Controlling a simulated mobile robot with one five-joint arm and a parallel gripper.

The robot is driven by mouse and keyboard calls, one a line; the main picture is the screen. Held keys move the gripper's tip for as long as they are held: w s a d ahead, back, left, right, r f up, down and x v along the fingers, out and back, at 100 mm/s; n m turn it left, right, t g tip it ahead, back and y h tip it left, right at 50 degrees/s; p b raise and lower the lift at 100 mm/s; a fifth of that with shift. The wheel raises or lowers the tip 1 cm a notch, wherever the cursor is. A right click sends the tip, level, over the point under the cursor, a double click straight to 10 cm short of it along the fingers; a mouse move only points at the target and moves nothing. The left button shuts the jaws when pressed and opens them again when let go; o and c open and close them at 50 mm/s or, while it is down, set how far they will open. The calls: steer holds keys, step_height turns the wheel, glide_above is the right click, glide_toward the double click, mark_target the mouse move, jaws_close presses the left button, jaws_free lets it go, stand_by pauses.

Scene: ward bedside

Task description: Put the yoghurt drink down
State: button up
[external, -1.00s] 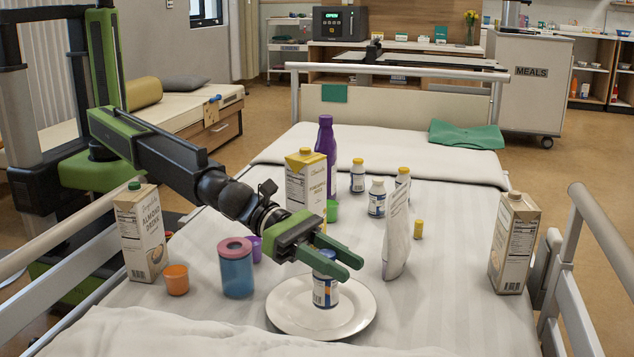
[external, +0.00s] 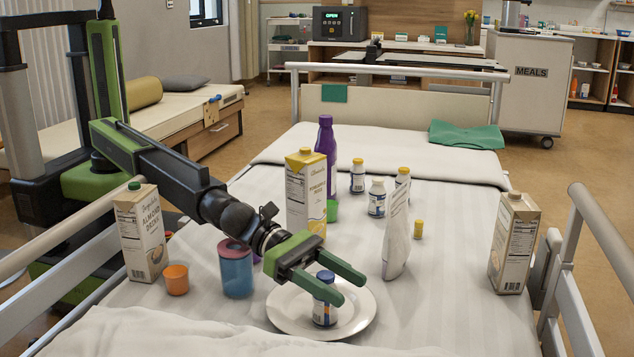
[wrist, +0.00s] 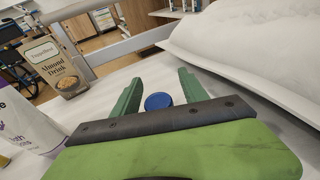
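The yoghurt drink (external: 325,306) is a small white bottle with a blue cap and blue label. It stands upright on the white plate (external: 287,318) on the bed. My gripper (external: 349,288) is open, with its green fingers on either side of the bottle near cap height. In the wrist view, the blue cap (wrist: 158,101) shows between the two fingertips of my gripper (wrist: 159,88), with gaps on both sides. The lower part of the bottle is hidden there by the gripper body.
A blue cup with a pink rim (external: 236,272) and a juice carton (external: 305,195) stand left of and behind the plate. A white pouch (external: 396,243) stands to the right. An almond drink carton (external: 140,235) is at left. The sheet right of the plate is clear.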

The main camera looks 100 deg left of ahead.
steer(key=shift+r, duration=0.25)
steer(key=p+v, duration=0.2)
steer(key=v, duration=0.5)
steer(key=shift+s+r, duration=0.25)
steer(key=shift+a, duration=0.1)
